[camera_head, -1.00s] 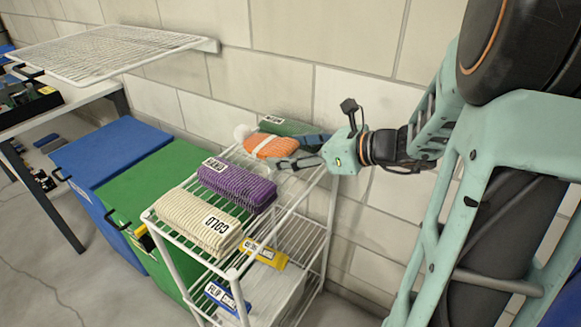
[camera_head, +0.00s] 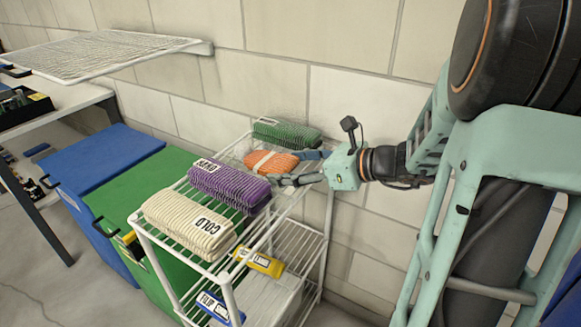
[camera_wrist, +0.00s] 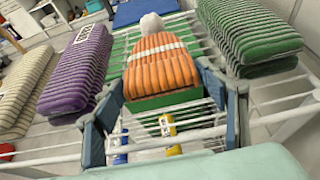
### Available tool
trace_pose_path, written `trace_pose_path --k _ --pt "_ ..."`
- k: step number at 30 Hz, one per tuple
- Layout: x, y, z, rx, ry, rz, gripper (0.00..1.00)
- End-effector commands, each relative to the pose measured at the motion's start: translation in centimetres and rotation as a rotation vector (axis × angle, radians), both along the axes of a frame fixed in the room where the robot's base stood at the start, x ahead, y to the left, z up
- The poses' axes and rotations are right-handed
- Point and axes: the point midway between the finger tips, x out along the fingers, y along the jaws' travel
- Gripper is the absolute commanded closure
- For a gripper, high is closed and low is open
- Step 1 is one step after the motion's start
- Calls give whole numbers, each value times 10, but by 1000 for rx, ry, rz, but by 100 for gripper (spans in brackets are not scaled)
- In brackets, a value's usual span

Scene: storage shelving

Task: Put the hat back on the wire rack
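The hat is an orange knit with a pale band (camera_head: 271,161); its white pompom shows in the wrist view (camera_wrist: 151,23). It lies on the top shelf of the white wire rack (camera_head: 222,262), between a purple knit bundle (camera_head: 228,184) and a green one (camera_head: 286,133). My gripper (camera_head: 292,168) is at the hat's near end, low over the shelf. In the wrist view my gripper (camera_wrist: 160,88) has its fingers spread wide, one on each side of the hat's near end, with gaps visible between them and the hat.
A cream bundle (camera_head: 188,222) lies at the front of the top shelf. Yellow (camera_head: 259,262) and blue (camera_head: 219,306) packets are on the shelf below. Green (camera_head: 150,190) and blue (camera_head: 100,158) bins stand left. The block wall is close behind the rack.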

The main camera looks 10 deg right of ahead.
Motion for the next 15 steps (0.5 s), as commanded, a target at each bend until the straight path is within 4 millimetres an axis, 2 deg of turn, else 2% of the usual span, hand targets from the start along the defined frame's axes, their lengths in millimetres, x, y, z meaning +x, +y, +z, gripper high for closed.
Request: trace_pose_path --k 1,4,5,15 --pt "0 0 0 -1 1 0 29" --pt "0 0 0 -1 1 0 18" --pt "0 0 0 -1 1 0 17" --pt "0 0 5 -2 0 -1 17"
